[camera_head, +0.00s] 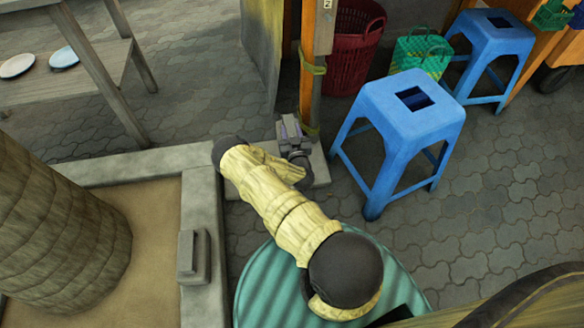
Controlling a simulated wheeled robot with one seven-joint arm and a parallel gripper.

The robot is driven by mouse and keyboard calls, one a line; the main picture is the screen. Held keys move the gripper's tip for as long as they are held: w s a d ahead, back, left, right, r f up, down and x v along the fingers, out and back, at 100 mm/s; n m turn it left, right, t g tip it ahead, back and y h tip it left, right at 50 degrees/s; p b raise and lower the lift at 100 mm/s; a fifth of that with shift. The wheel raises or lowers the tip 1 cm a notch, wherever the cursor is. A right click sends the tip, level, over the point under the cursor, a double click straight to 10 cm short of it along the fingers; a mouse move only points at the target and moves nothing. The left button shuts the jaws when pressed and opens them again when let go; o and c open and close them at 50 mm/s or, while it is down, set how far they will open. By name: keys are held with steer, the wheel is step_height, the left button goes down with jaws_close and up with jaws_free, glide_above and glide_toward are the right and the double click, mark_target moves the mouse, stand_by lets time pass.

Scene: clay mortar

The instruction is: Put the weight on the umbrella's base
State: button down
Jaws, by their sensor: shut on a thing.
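The umbrella's base is a pale flat slab (319,168) on the paving at the foot of the orange post. My gripper (293,143) is at the end of my yellow-sleeved arm, over the left part of this slab. It is shut on a small grey-purple block, which I take to be the weight (288,127), close beside the post. The fingers and arm hide part of the block and slab. I cannot tell whether the block touches the slab.
A blue stool (405,110) stands right of the slab, with another blue stool (492,42) behind. A red basket (354,45) and a green basket (420,55) are at the back. A stone planter rim (203,200) carries a grey block (192,255). A round green top (258,285) lies below my arm.

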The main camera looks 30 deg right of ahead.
steer(key=shift+w+d+f+b, duration=0.2)
steer(key=shift+d+f+b, duration=0.2)
steer(key=shift+f, duration=0.25)
steer(key=shift+f+b, duration=2)
steer(key=shift+f, duration=1.1)
steer(key=shift+f+b, duration=1.3)
steer(key=shift+f, duration=0.6)
